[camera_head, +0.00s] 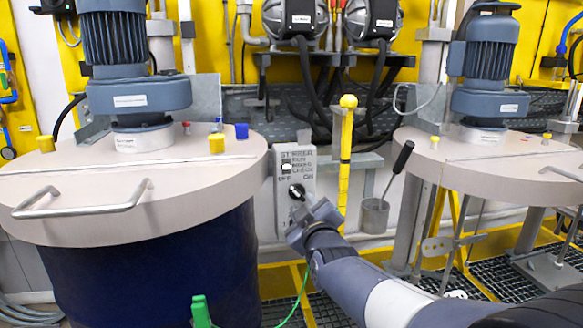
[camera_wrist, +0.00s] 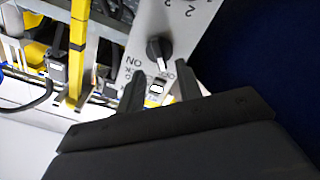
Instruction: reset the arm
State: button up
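My gripper (camera_head: 312,212) is in front of the grey switch panel (camera_head: 295,165) between the two drums. In the wrist view my gripper (camera_wrist: 160,80) has its two dark fingers apart with nothing between them. The black rotary knob (camera_head: 297,191) sits on the panel just beyond the fingertips; it also shows in the wrist view (camera_wrist: 158,48). I cannot tell whether a finger touches the panel. My arm reaches in from the lower right. The panel carries OFF and ON lettering.
The left drum lid (camera_head: 140,190) with its metal handle stands close to the panel. A yellow post (camera_head: 345,150) rises just right of the panel. A metal cup with a black-handled ladle (camera_head: 374,214) hangs further right. The right drum lid (camera_head: 500,165) stands beyond.

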aim_at(298, 195)
jog(key=x, duration=0.4)
jog(key=shift+w, duration=0.15)
